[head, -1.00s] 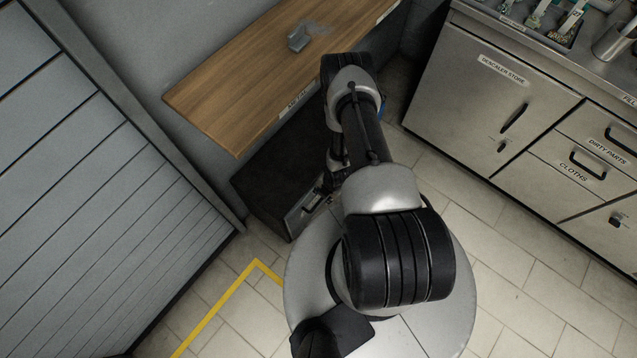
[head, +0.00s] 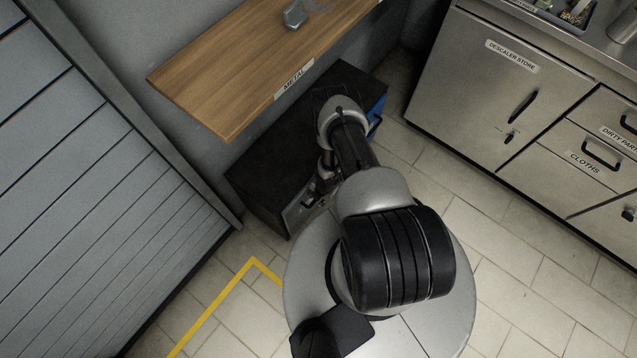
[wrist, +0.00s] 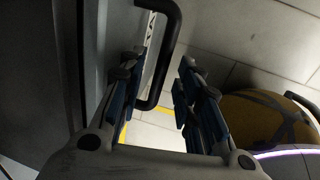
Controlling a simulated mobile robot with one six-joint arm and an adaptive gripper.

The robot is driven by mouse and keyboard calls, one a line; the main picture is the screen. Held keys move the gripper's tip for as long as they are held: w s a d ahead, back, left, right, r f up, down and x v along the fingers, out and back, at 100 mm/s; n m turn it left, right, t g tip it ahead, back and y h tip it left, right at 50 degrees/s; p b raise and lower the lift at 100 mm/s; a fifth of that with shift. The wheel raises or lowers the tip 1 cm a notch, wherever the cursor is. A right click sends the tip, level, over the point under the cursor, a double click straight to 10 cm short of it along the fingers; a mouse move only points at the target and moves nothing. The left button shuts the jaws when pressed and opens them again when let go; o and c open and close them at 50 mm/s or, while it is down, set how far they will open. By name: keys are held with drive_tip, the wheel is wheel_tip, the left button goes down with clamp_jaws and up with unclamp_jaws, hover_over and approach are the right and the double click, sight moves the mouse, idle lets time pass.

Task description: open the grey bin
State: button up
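The grey bin (head: 299,212) is the grey front in the left part of a black cabinet (head: 268,165) under the wooden shelf. It looks closed. Its grey face (wrist: 100,40) fills the left of the wrist view, with a dark bar handle (wrist: 172,50) standing off it. My gripper (wrist: 160,92) is open at the handle. The handle's lower part shows between the two fingers, nearer the left finger; I cannot tell whether it touches. In the head view my gripper (head: 318,192) is by the bin's front, and my arm hides part of it.
A blue bin front (head: 377,112) is at the cabinet's right. A wooden shelf (head: 215,85) labelled METAL overhangs the cabinet. Steel units (head: 480,90) stand at the right, a slatted shutter (head: 75,190) at the left. A yellow-and-black rounded object (wrist: 265,120) shows in the wrist view. Tiled floor is clear at lower right.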

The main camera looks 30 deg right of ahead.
drive_tip(key=shift+c, duration=0.5)
clamp_jaws()
